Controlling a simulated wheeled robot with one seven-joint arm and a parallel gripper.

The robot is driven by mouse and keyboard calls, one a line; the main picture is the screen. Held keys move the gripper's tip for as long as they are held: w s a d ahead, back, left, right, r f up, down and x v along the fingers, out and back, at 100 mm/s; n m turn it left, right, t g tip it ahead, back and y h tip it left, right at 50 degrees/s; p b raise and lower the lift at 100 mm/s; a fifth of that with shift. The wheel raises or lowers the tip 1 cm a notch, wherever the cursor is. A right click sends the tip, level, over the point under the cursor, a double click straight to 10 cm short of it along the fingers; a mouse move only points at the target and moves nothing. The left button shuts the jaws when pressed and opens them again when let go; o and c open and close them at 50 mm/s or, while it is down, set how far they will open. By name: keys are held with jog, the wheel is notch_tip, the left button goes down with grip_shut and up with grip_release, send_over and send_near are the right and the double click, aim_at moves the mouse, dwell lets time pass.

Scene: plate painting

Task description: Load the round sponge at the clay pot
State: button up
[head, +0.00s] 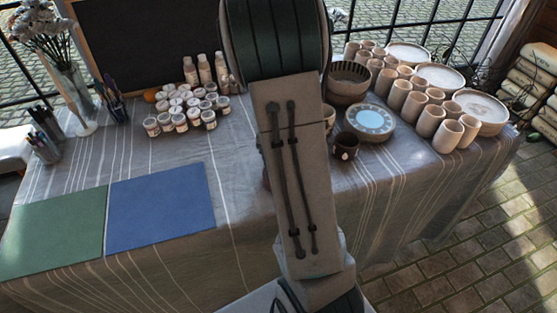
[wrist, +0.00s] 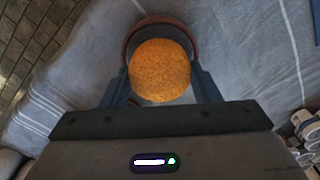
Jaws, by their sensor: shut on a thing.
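The round sponge (wrist: 160,72), orange and speckled, sits between the two fingers of my gripper (wrist: 161,78) in the wrist view. My gripper is shut on it. The clay pot (wrist: 133,40), reddish brown and round, shows just beyond and around the far side of the sponge. The sponge covers most of the pot's mouth; I cannot tell whether it is inside or above it. In the head view my arm hides the gripper and the sponge, and the pot cannot be made out clearly.
A striped cloth covers the table (head: 245,215). A blue mat (head: 160,208) and a green mat (head: 55,232) lie at left. Paint jars (head: 180,120) stand at the back. A dark mug (head: 345,146), a blue-patterned plate (head: 370,120) and several clay cups (head: 432,120) stand right of my arm.

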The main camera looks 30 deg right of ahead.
jog(key=shift+f+b, duration=0.3)
jog(key=shift+f, duration=0.1)
dwell(1.1)
jog(key=shift+r+p, duration=2.85)
jog(key=shift+r, duration=0.7)
